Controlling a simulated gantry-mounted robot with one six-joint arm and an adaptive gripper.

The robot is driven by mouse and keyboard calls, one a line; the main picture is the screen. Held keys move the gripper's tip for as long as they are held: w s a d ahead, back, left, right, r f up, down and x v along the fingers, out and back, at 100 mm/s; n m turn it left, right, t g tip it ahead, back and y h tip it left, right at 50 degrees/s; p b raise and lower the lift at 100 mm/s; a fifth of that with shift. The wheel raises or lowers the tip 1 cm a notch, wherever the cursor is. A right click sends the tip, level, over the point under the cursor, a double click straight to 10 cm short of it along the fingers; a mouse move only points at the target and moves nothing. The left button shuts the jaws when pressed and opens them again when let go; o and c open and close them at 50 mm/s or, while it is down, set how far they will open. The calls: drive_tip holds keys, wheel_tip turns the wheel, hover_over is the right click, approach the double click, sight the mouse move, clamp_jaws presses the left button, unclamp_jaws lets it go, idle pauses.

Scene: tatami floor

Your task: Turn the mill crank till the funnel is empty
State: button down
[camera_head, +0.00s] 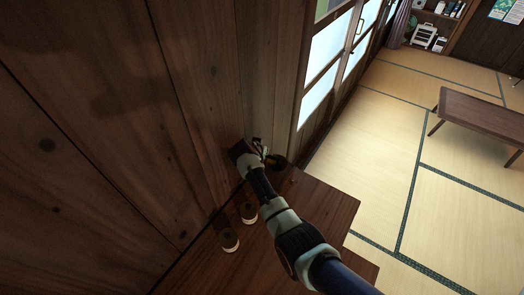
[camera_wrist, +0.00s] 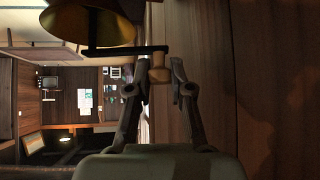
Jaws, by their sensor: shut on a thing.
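My gripper (camera_wrist: 160,78) is shut on a small wooden crank knob (camera_wrist: 158,62) in the wrist view. A thin dark crank arm (camera_wrist: 125,51) runs left from the knob. A brass-coloured funnel or bowl shape (camera_wrist: 95,28) is beside it at the top, cut off by the frame edge. In the head view my gripper (camera_head: 262,154) is at the wooden wall, at the far end of the wooden top. A dark part of the mill (camera_head: 279,162) shows beside it, mostly hidden by my arm. The funnel's contents cannot be seen.
Two small round containers (camera_head: 229,240) (camera_head: 248,212) stand on the wooden top (camera_head: 325,205), left of my arm. The wooden wall (camera_head: 120,120) is close on the left. Tatami floor (camera_head: 375,135) and a low table (camera_head: 485,115) lie to the right, away from the arm.

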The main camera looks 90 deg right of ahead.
drive_tip(key=c, duration=1)
unclamp_jaws()
